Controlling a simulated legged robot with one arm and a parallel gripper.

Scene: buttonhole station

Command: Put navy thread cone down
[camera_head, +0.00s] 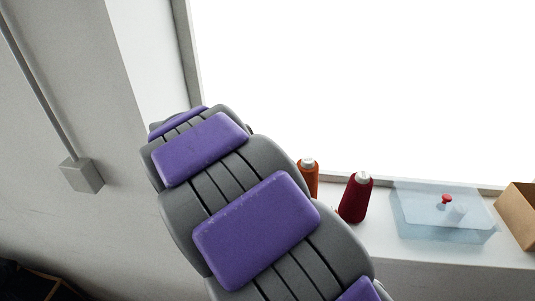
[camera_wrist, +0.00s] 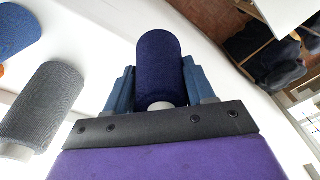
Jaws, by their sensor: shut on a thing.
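The navy thread cone (camera_wrist: 158,62) is in the middle of the wrist view, between the two blue fingers of my gripper (camera_wrist: 159,78). The gripper is shut on it. The pale end of the cone's core shows near the gripper's dark plate. White surface shows behind the cone; I cannot tell whether the cone touches it. In the head view my arm hides both the gripper and the navy cone.
A grey cone (camera_wrist: 42,105) and a blue cone (camera_wrist: 17,30) are left in the wrist view. On the white sill (camera_head: 420,251) stand an orange cone (camera_head: 308,177), a dark red cone (camera_head: 355,199), a clear box with a red knob (camera_head: 425,222) and a cardboard box (camera_head: 518,214).

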